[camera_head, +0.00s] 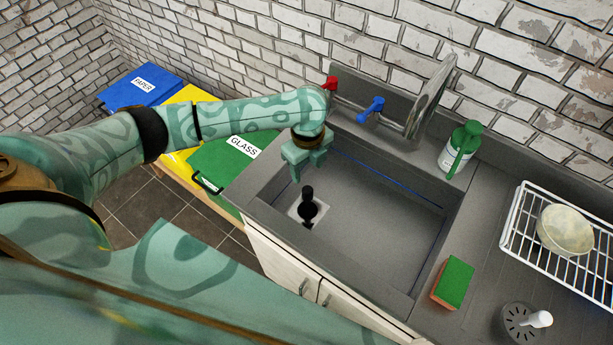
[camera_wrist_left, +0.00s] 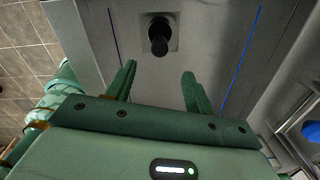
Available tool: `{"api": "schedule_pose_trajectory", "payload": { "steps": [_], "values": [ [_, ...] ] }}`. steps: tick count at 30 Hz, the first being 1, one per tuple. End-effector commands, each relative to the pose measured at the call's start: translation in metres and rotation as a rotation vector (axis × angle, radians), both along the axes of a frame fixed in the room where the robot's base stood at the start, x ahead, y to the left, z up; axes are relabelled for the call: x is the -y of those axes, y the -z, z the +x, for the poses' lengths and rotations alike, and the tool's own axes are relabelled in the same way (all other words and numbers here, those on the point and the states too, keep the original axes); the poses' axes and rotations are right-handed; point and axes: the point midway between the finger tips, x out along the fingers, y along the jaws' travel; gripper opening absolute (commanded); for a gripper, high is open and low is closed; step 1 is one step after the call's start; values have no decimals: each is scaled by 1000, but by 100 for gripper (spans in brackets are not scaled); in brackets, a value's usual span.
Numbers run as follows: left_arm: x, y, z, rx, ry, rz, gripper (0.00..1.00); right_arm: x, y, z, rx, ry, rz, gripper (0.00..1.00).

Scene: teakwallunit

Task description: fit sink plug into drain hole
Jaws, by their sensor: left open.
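A black sink plug (camera_head: 308,208) with an upright knob stands on a pale square drain plate (camera_head: 296,213) in the left part of the sink (camera_head: 385,200). The plug hides the drain hole; I cannot tell whether it is fully seated. My left gripper (camera_head: 305,172) is open and empty, pointing down above the sink, behind the plug in the head view. In the left wrist view the plug (camera_wrist_left: 159,38) shows beyond the open fingertips (camera_wrist_left: 159,72), apart from them. My right gripper is not in view.
A tap (camera_head: 430,95) with red and blue handles stands behind the sink. Bins stand left. The sink's middle is clear.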

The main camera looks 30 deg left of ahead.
Motion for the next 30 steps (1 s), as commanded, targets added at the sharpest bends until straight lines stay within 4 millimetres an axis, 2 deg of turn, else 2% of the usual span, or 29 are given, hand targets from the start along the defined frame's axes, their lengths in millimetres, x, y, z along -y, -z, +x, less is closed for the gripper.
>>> {"api": "schedule_pose_trajectory", "payload": {
  "steps": [1,3,7,30],
  "values": [
    [-1,-13,0,3,1,1,53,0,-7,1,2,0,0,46],
    [-1,-22,0,1,1,1,53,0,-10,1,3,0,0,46],
    [0,-32,0,0,1,1,53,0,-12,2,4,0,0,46],
    [0,-33,0,-2,0,1,53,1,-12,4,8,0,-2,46]
  ]
}}
